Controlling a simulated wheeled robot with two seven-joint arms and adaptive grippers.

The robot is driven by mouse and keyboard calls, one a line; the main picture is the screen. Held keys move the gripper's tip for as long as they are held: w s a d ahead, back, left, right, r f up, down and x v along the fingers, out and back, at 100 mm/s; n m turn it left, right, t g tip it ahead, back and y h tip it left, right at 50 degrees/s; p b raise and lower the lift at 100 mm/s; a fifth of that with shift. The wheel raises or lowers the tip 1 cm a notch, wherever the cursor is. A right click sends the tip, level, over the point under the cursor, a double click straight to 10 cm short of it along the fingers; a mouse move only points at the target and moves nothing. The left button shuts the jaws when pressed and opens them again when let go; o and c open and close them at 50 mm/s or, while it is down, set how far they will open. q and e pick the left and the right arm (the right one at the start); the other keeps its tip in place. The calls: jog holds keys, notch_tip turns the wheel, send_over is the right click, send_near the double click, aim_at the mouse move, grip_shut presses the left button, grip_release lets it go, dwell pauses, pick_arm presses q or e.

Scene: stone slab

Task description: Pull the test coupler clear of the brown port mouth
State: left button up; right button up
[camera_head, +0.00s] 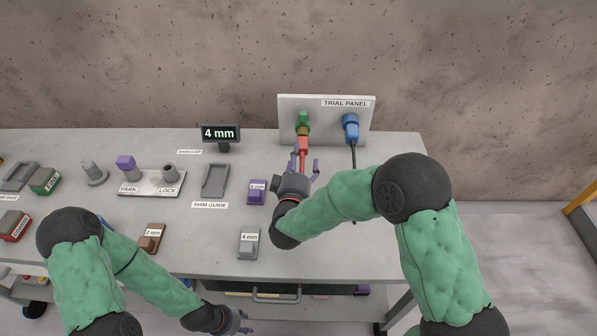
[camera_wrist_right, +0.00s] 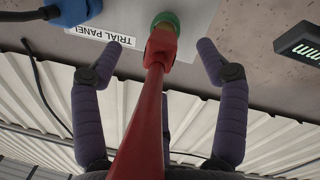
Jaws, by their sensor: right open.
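A red coupler (camera_head: 302,146) sits against the green port (camera_head: 303,122) on the trial panel (camera_head: 330,104). In the right wrist view the red coupler (camera_wrist_right: 160,48) has a long red handle and its head meets the green port (camera_wrist_right: 167,20); I cannot tell how deep it sits.
A blue plug (camera_head: 351,127) with a dark cable is on the panel's right. Shim blocks, purple (camera_head: 257,191), grey (camera_head: 249,242) and brown (camera_head: 152,238), lie on the slab. A shim guide (camera_head: 215,180), park/lock plate (camera_head: 150,185) and 4 mm display (camera_head: 221,134) stand left.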

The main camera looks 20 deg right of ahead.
aim_at(302, 152)
jog(key=shift+b+x, duration=0.7)
jog(key=shift+x, duration=2.25)
jog(key=c, duration=1.4)
